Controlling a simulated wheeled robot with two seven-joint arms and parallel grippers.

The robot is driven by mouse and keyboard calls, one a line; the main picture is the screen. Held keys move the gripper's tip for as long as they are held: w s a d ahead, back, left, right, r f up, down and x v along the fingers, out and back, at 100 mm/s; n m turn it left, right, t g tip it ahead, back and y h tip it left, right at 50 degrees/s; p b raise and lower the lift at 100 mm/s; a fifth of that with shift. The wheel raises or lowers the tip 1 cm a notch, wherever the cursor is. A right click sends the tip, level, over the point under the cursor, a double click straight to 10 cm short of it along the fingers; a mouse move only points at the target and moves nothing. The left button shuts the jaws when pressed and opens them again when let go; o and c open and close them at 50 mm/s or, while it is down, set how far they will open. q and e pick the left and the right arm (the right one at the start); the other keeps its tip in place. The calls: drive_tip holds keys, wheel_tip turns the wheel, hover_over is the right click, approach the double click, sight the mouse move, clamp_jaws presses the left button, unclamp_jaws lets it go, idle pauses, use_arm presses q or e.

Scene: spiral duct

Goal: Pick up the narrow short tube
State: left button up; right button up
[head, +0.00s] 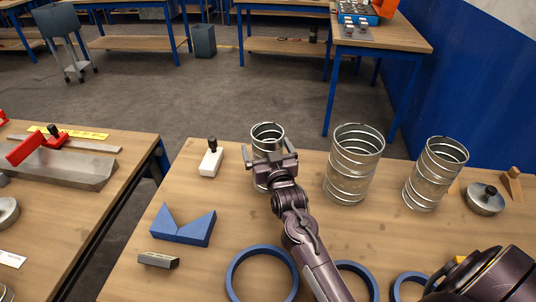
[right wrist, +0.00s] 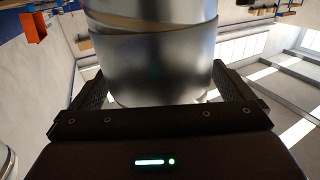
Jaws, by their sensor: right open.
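The narrow short tube (head: 267,129) is a shiny ribbed metal cylinder standing near the table's far edge. Its open top shows above my right gripper (head: 271,160), which hides much of its front. In the right wrist view, a metal tube (right wrist: 155,60) stands between the two fingers of my right gripper (right wrist: 158,92), one finger at each side. The fingers are open; I cannot tell whether either touches the tube. My left gripper is not in view.
A white block with a black knob (head: 211,160) stands left of the gripper. A blue V-block (head: 183,227) and a small dark block (head: 158,260) lie nearer. Blue rings (head: 233,277) lie in front. A round metal weight (head: 485,201) sits at the right.

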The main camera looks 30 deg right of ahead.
drive_tip(key=shift+s, duration=0.1)
drive_tip(key=shift+c, duration=0.9)
drive_tip(key=c, duration=0.9)
drive_tip(key=shift+r, duration=0.1)
drive_tip(key=shift+c, duration=0.4)
drive_tip(key=shift+r, duration=0.1)
